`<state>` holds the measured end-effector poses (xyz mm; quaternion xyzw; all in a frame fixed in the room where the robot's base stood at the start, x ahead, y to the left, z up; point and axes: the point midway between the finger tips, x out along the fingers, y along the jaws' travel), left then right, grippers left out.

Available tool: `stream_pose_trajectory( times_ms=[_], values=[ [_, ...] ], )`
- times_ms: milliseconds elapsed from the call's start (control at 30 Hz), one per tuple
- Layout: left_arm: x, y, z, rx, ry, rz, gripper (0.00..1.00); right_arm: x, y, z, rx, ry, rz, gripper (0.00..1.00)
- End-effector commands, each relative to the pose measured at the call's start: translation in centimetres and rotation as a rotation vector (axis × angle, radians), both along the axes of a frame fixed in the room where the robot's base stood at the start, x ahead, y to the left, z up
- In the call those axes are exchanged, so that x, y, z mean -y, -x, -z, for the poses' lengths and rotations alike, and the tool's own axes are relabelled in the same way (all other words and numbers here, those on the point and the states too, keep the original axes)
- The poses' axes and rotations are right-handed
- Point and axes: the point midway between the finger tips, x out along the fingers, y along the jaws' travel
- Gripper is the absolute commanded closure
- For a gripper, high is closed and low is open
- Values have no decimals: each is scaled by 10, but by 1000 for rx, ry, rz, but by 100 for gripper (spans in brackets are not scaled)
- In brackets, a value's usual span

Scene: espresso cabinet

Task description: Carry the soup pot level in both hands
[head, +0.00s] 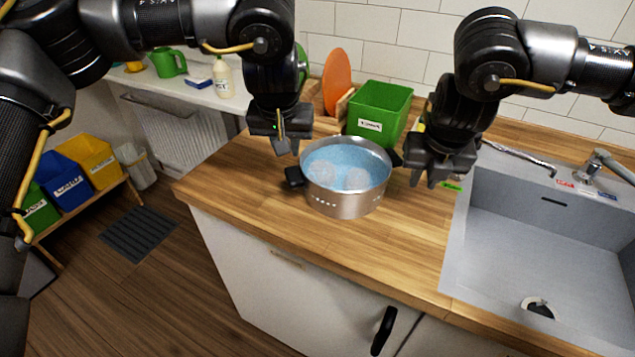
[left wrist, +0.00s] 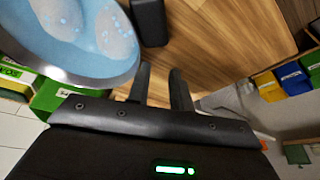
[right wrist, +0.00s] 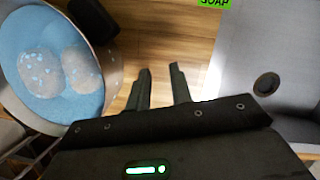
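The soup pot (head: 345,205) is a steel pan with blue liquid and two pale lumps inside. It stands level on the wooden counter. Its left black handle (head: 293,177) shows in the left wrist view (left wrist: 150,20); its right black handle (head: 396,158) shows in the right wrist view (right wrist: 93,18). My left gripper (head: 283,148) is open and empty, above and behind the left handle, fingers pointing down. My right gripper (head: 428,180) is open and empty, just right of the right handle. Neither gripper's fingers are around a handle.
A green bin (head: 378,112) and an orange board (head: 336,80) stand behind the pot. The sink (head: 535,235) with its faucet (head: 600,165) lies right. A green soap label (right wrist: 213,3) lies near the sink edge. The counter in front of the pot is clear.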

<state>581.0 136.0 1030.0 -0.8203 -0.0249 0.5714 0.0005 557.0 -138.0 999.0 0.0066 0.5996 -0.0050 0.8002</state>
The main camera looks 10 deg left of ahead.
Motion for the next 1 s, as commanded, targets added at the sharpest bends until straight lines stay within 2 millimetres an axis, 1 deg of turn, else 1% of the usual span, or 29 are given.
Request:
stream_pose_trajectory(
  times_ms=[33,200,300,400,500,633,767,867,967,1000],
  values=[
    [0,-1,-12,5,0,-2,78,0,0,0,0,0,0,78],
    [0,-1,-45,5,0,-2,78,0,0,0,0,0,0,78],
    [-1,-1,-60,3,-1,0,78,0,0,0,0,0,0,78],
    [-1,-1,-70,2,-1,1,78,0,0,0,0,0,0,78],
    [-1,-1,-75,-1,-1,2,78,0,0,0,0,0,0,78],
    [-1,-1,-77,-1,-1,3,78,0,0,0,0,0,0,78],
    [-1,-1,-77,-1,-1,3,78,0,1,-7,2,0,0,78],
    [-1,-1,-77,-1,-1,3,78,0,4,-19,5,1,0,78],
    [-1,-1,-77,-1,-1,2,78,0,9,-37,6,0,0,78],
    [-1,-1,-77,-1,-1,2,78,0,12,-45,6,-1,-1,78]
  ],
)
